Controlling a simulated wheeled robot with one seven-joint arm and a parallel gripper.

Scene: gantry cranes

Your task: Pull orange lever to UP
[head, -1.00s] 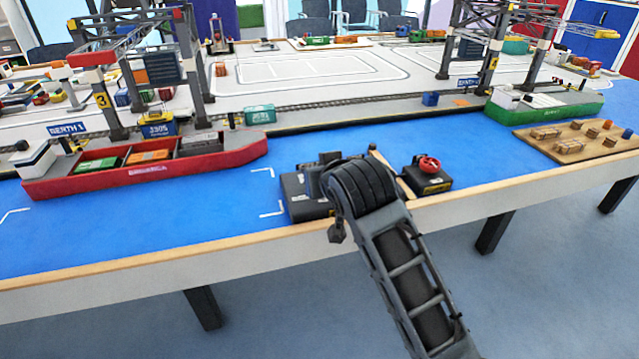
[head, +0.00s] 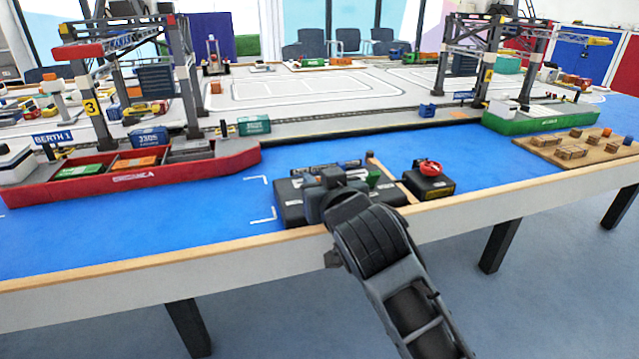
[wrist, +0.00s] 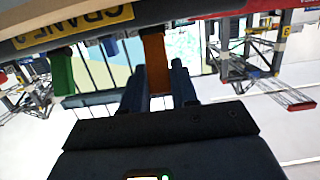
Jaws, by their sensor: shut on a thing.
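The orange lever (wrist: 157,62) stands between my two fingers in the wrist view, where the scene appears upside down. My gripper (wrist: 158,88) is shut on the orange lever, one dark finger on each side of it. A green lever (wrist: 63,75) is to the left in that view, apart from my fingers. In the head view my gripper is over the black control box (head: 290,203) at the table's front edge. There the green lever (head: 374,178) shows just right of my gripper, and the orange lever is hidden behind my wrist.
A yellow crane label (wrist: 75,27) is on the panel close to my fingers. A black box with a red knob (head: 430,168) stands to the right. A red ship (head: 215,165) lies left on the blue surface, and a wooden board with small blocks (head: 530,148) lies far right.

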